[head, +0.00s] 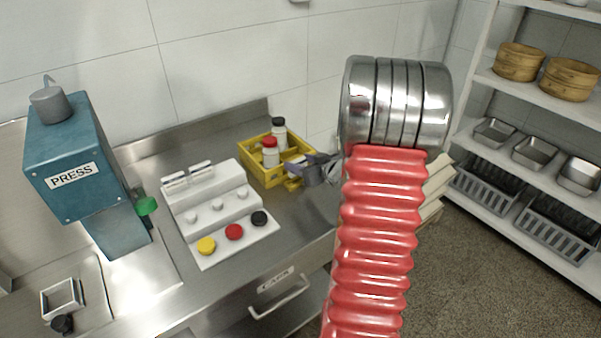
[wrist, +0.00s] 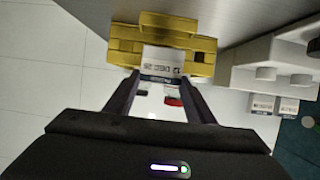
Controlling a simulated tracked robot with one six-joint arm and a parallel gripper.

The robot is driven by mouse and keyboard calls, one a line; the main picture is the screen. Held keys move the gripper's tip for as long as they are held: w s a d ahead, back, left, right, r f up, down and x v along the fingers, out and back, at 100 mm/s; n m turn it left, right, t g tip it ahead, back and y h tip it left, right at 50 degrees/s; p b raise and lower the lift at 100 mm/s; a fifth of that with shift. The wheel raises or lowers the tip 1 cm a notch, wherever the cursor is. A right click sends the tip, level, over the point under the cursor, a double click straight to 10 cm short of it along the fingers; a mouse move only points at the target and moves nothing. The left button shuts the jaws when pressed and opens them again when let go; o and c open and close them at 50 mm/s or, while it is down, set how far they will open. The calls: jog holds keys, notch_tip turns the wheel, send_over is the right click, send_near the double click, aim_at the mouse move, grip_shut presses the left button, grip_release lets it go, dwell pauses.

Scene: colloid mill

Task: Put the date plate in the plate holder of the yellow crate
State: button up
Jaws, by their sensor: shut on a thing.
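The yellow crate (head: 262,172) stands on the steel counter against the wall and holds two bottles, one with a red cap and one with a black cap. My gripper (head: 307,171) is at the crate's right front side. In the wrist view my gripper (wrist: 160,76) is shut on the date plate (wrist: 160,60), a small white plate with dark print that appears upside down. The plate is in front of the yellow crate wall (wrist: 203,47). The plate holder cannot be clearly made out, and I cannot tell whether the plate touches it. The plate is not clear in the head view.
A white stepped stand (head: 218,205) with more plates on top and yellow, red and black caps is left of the crate. A teal press (head: 75,165) is farther left. A drawer handle (head: 280,299) juts from the counter front. Shelves (head: 548,95) stand at right.

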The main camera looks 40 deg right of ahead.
jog(key=shift+f, duration=1.85)
jog(key=shift+f, duration=0.1)
jog(key=o, duration=1)
jog(key=shift+s+r, duration=0.25)
jog(key=shift+s, duration=0.05)
jog(key=v, duration=1.1)
jog(key=shift+s+a, duration=0.1)
jog(key=shift+s, duration=0.15)
jog(key=shift+w, duration=0.1)
